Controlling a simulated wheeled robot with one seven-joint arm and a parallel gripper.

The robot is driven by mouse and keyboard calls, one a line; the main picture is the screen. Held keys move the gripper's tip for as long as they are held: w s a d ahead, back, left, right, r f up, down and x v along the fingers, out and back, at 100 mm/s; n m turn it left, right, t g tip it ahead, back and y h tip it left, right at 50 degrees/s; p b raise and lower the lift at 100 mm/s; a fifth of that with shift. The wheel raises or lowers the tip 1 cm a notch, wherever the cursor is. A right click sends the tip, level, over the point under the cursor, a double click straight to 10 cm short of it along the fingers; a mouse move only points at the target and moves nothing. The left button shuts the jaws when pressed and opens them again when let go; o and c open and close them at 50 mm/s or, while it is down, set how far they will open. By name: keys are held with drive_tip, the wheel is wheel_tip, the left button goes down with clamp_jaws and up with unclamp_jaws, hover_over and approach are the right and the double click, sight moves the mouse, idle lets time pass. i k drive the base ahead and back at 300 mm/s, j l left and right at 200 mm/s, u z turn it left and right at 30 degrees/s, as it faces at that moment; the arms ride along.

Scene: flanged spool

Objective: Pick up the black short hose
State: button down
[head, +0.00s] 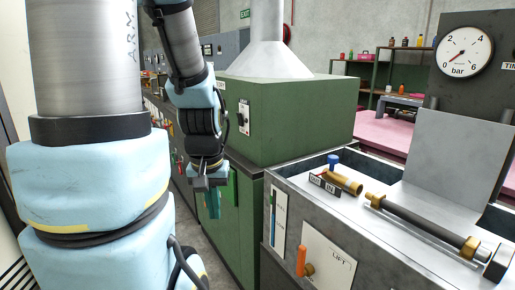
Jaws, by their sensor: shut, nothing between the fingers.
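A dark grey-black hose (420,226) with brass fittings at both ends lies on the metal bench top at the right in the head view. It looks like the black short hose, but no other hose shows for comparing length. My gripper (212,204) hangs pointing down left of the bench, in front of the green cabinet. It is shut and empty, well apart from the hose.
A brass fitting (343,182), a blue-capped part (333,162) and small black labelled blocks (324,184) lie left of the hose. An upright grey plate (455,160) stands behind it. An orange handle (301,261) sticks up at the bench front.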

sight(470, 248)
drive_tip(key=k+l, duration=0.2)
drive_tip(key=l, duration=0.25)
drive_tip(key=k+l, duration=0.25)
drive_tip(key=l, duration=0.15)
drive_tip(key=k+l, duration=0.2)
drive_tip(key=l, duration=0.25)
drive_tip(key=u, duration=0.05)
